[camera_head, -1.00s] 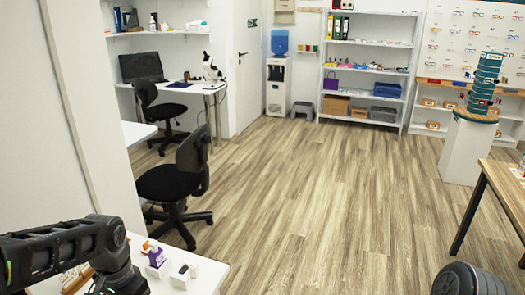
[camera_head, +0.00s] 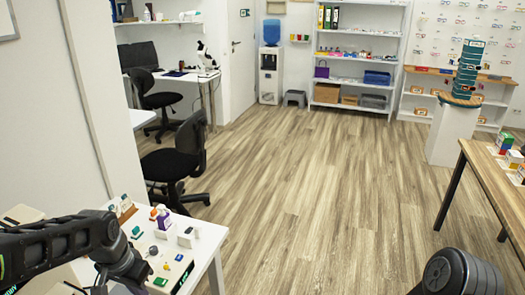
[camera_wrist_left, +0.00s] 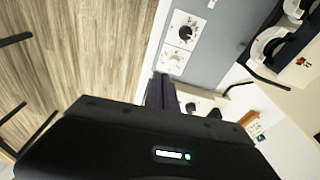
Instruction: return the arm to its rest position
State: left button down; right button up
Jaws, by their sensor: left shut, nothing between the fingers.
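My left arm (camera_head: 60,245) comes in from the lower left of the head view, beside a white table. Its gripper fingertips are not clear there. In the left wrist view the dark left gripper (camera_wrist_left: 163,92) shows its fingers together with nothing held, in front of a grey-blue panel with dials (camera_wrist_left: 215,35). Part of my right arm (camera_head: 460,276) shows at the lower right of the head view; its gripper is out of view.
The white table (camera_head: 205,245) holds a purple-and-white bottle (camera_head: 163,217) and a panel of coloured buttons near my left arm. A black chair (camera_head: 177,165) stands behind it. A wooden table (camera_head: 490,175) with coloured blocks is at right. The floor (camera_head: 310,190) between is clear.

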pick_arm(q)
jog(key=w+d+f+n+t+h, duration=0.2)
jog(key=d+f+n+t+h, duration=0.1)
jog(key=d+f, duration=1)
jog(key=s+d+f+g, duration=0.1)
jog(key=s+d+f, duration=0.2)
jog(key=s+f, duration=0.2)
jog(key=s+d+f+n+g, duration=0.1)
jog(key=s+d+f, duration=0.3)
jog(key=s, duration=0.5)
jog(key=s+d+f+g, duration=0.2)
jog(key=s+d+f, duration=0.1)
jog(key=s+f, duration=0.4)
jog(key=shift+d+f+h, duration=0.3)
jog(key=shift+f+h, duration=0.1)
jog(key=shift+s+a+n, duration=0.1)
jog(key=shift+a+n, duration=0.05)
jog(key=shift+n, duration=0.15)
